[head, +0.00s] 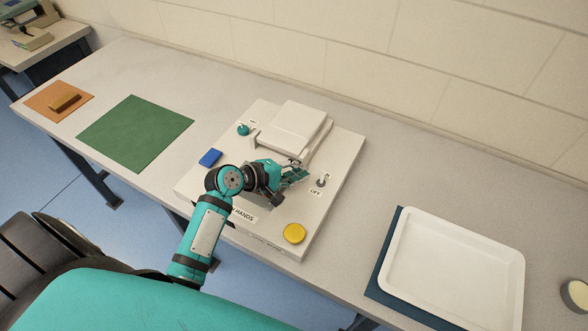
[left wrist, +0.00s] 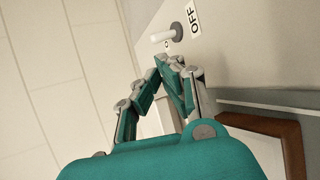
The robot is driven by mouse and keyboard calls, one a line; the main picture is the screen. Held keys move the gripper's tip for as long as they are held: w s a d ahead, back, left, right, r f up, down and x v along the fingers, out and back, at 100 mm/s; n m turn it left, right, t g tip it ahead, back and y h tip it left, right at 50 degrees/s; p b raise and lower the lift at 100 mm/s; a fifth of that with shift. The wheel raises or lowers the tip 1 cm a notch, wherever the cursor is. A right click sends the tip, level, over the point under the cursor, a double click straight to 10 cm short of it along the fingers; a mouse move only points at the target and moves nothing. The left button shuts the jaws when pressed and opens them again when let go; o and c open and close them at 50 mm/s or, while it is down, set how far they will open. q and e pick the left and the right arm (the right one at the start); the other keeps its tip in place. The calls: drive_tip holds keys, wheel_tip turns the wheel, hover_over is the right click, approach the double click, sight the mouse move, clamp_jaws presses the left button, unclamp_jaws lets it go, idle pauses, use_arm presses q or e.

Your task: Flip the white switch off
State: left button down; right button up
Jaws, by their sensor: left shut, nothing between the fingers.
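The white switch (head: 322,181) sits on the right side of the pale press panel (head: 336,148), with a label reading OFF just in front of it and another label behind. In the left wrist view the switch's white lever (left wrist: 162,36) sticks out to the left from a grey round base, away from the OFF label (left wrist: 194,17). My left gripper (head: 304,174) is shut and empty, just left of the switch. In the left wrist view its fingertips (left wrist: 169,61) are close below the lever, with a small gap showing. My right gripper is not in view.
The panel also carries a yellow button (head: 294,233), a blue button (head: 210,158), a teal knob (head: 243,130) and a white raised plate (head: 294,126). A white tray (head: 455,224) on a dark mat lies to the right. A green mat (head: 134,132) lies left.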

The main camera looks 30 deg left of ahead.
sight(312, 177)
use_arm(q)
drive_tip(key=x, duration=0.6)
drive_tip(key=shift+s+r+p, duration=0.1)
drive_tip(key=shift+s+p, duration=0.2)
drive_tip(key=shift+p, duration=0.3)
idle(0.7)
drive_tip(key=shift+s, duration=0.2)
drive_tip(key=shift+s+t+b, duration=0.15)
drive_tip(key=shift+t+b, duration=0.3)
drive_tip(key=shift+t, duration=0.25)
drive_tip(key=shift+r+m, duration=0.1)
drive_tip(key=shift+m, duration=0.2)
drive_tip(key=shift+s+d+h, duration=0.1)
drive_tip(key=shift+s+h, duration=0.2)
drive_tip(key=shift+s, duration=0.05)
drive_tip(key=shift+r, duration=0.25)
